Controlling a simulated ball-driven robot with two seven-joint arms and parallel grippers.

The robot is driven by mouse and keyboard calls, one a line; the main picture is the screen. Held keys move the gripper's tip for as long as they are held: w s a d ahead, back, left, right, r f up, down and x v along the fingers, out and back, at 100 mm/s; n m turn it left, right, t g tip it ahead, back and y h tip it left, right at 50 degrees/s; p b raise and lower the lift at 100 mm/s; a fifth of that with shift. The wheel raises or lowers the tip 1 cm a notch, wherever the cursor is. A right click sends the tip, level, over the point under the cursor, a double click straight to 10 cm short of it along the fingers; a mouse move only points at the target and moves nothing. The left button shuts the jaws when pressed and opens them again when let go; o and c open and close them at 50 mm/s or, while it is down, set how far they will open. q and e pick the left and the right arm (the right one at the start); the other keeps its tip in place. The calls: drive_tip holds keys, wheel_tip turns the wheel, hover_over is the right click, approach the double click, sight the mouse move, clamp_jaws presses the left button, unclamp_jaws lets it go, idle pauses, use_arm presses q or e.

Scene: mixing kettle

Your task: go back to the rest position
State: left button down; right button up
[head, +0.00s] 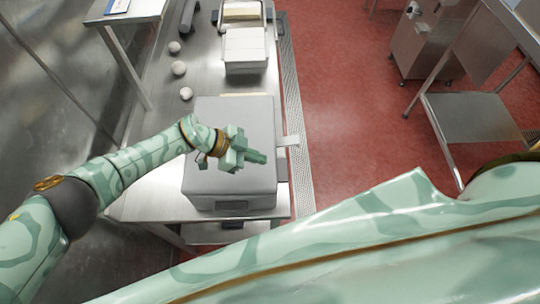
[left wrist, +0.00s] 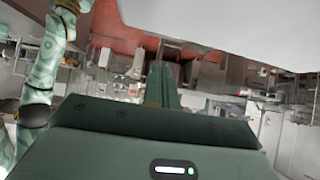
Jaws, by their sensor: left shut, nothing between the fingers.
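My left gripper (head: 256,157) shows in the head view in front of, or over, the grey box-shaped machine (head: 235,110) on the steel table. Its fingers are together with nothing between them. I cannot tell whether it touches the machine. In the left wrist view the green fingers (left wrist: 161,84) are closed side by side and point away from the camera. My right gripper is not in either view.
The steel table (head: 150,119) also bears several white balls (head: 179,68) and a tray with white blocks (head: 246,48). A steel cart (head: 470,118) stands at the right on the red floor (head: 340,80). The floor between is clear.

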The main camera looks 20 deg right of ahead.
use_arm(q)
drive_tip(key=shift+w+a+r, duration=0.15)
drive_tip(key=shift+w+r, duration=0.1)
drive_tip(key=shift+r, duration=0.1)
